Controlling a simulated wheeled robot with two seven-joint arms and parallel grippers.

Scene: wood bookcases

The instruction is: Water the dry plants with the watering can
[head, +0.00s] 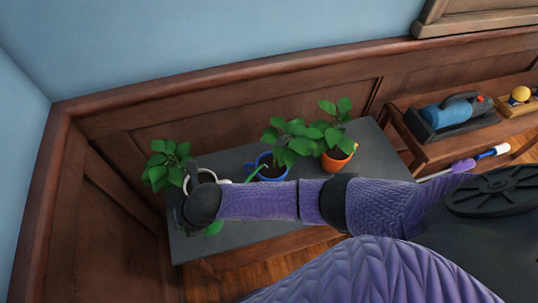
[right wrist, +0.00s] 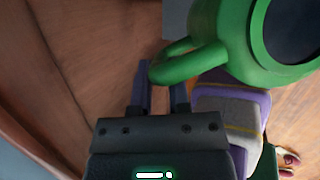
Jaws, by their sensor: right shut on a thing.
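A green watering can (right wrist: 231,45) fills the upper right of the right wrist view. My right gripper (right wrist: 162,88) is shut on its looped handle. In the head view the can is mostly hidden behind my right arm; a thin green spout (head: 257,172) shows by the blue pot (head: 265,160). My right gripper's wrist is over the left end of the grey table. Leafy plants stand in a white pot (head: 207,174) beside the wrist, in the blue pot at the middle, and in an orange pot (head: 334,163) at the right. My left gripper is not in view.
The grey table (head: 200,249) stands against wood panelling (head: 230,98) in a corner. At the right, a wooden bench (head: 462,147) holds a blue tool (head: 447,115) in a dark tray and a yellow ball (head: 520,94).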

